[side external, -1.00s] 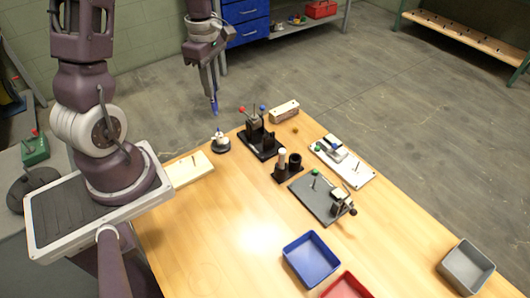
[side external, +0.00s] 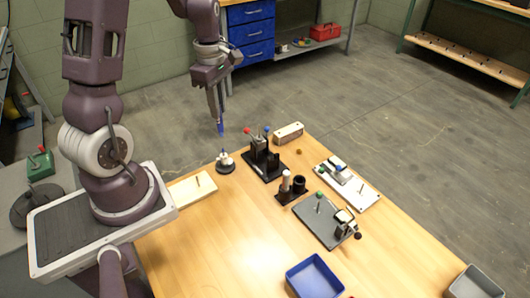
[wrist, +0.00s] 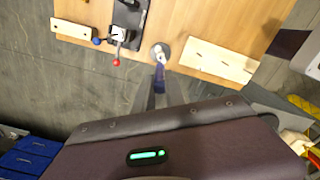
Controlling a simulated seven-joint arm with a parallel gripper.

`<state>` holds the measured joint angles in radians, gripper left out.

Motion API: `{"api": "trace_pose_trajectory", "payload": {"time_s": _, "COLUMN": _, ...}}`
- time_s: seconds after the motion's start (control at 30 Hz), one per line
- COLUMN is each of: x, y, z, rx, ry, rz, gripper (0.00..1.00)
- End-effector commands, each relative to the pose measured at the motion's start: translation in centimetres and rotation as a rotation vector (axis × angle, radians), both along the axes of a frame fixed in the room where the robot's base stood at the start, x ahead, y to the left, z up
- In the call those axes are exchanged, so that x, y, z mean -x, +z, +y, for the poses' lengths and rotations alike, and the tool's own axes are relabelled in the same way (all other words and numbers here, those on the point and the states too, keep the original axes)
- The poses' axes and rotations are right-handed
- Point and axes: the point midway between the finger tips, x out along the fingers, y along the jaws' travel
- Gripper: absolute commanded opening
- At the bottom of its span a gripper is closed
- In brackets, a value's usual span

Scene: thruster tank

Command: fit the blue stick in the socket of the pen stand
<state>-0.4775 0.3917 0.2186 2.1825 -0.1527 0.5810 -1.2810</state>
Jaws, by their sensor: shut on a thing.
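My gripper (side external: 217,112) is shut on the blue stick (side external: 220,129), which points down, close to upright. What looks like the pen stand (side external: 225,166) is a small round dark base with a pale upright part, near the table's back-left edge. In the side view the stick's lower end is just above the stand, with a small gap that is hard to judge. In the wrist view the blue stick (wrist: 159,74) overlaps the near side of the round stand (wrist: 166,50). The socket's opening cannot be made out.
A pale board with a peg (side external: 193,190) lies left of the stand. A black fixture with red and blue knobs (side external: 262,160) stands close on its right. A black block with two cylinders (side external: 291,190) and a grey plate fixture (side external: 322,222) are farther right.

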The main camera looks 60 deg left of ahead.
Motion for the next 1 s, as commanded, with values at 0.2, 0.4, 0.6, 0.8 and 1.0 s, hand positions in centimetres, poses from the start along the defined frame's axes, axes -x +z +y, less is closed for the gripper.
{"api": "trace_pose_trajectory", "payload": {"time_s": 0.2, "x": -4.4, "y": -0.7, "z": -3.7, "rx": -0.002, "ry": -0.200, "rz": 0.002, "gripper": 0.00}}
{"api": "trace_pose_trajectory", "payload": {"time_s": 0.4, "x": -9.9, "y": -2.1, "z": -11.6, "rx": -0.003, "ry": -0.513, "rz": 0.003, "gripper": 0.00}}
{"api": "trace_pose_trajectory", "payload": {"time_s": 0.6, "x": -12.4, "y": -3.2, "z": -18.4, "rx": 0.000, "ry": -0.733, "rz": 0.002, "gripper": 0.00}}
{"api": "trace_pose_trajectory", "payload": {"time_s": 0.8, "x": -12.7, "y": -4.1, "z": -20.0, "rx": 0.001, "ry": -0.782, "rz": 0.002, "gripper": 0.00}}
{"api": "trace_pose_trajectory", "payload": {"time_s": 1.0, "x": -12.7, "y": -6.3, "z": -20.0, "rx": 0.001, "ry": -0.780, "rz": 0.003, "gripper": 0.00}}
